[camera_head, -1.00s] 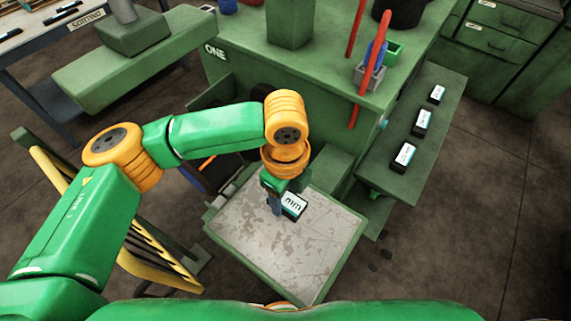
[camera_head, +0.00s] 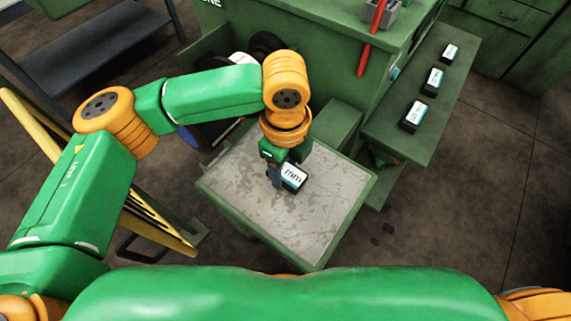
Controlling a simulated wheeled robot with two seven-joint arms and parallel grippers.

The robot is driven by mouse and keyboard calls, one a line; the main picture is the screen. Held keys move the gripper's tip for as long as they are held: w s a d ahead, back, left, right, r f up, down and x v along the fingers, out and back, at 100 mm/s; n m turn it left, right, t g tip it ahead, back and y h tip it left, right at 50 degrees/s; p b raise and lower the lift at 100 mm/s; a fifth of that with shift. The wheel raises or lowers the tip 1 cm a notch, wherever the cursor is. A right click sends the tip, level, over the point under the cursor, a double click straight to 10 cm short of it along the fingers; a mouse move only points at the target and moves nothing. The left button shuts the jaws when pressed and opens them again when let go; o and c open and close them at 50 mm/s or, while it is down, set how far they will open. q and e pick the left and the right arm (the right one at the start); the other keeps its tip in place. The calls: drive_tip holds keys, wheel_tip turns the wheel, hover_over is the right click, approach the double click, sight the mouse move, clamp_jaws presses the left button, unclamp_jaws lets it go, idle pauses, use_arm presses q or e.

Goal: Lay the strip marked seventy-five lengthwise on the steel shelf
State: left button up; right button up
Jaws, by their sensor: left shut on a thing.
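My left gripper (camera_head: 277,174) is shut on a small dark strip (camera_head: 294,176) with a white and teal label. The label's marking is too small to read surely. The gripper points down over the worn grey steel shelf (camera_head: 255,217), near its middle back; I cannot tell whether the strip touches the surface. Three similar dark labelled pieces stand in a row on the green side ledge at right: a near one (camera_head: 415,116), a middle one (camera_head: 433,81) and a far one (camera_head: 450,52). My right gripper is not in view.
The green side ledge (camera_head: 398,143) adjoins the green machine body (camera_head: 315,50), which has a red bar (camera_head: 372,38) and a grey holder (camera_head: 381,14). A yellow frame (camera_head: 160,232) stands left of the shelf. The front and right of the steel shelf are bare.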

use_arm(q)
drive_tip(key=shift+w+f, duration=0.15)
drive_tip(key=shift+f, duration=0.1)
drive_tip(key=shift+f, duration=0.3)
drive_tip(key=o, duration=1.4)
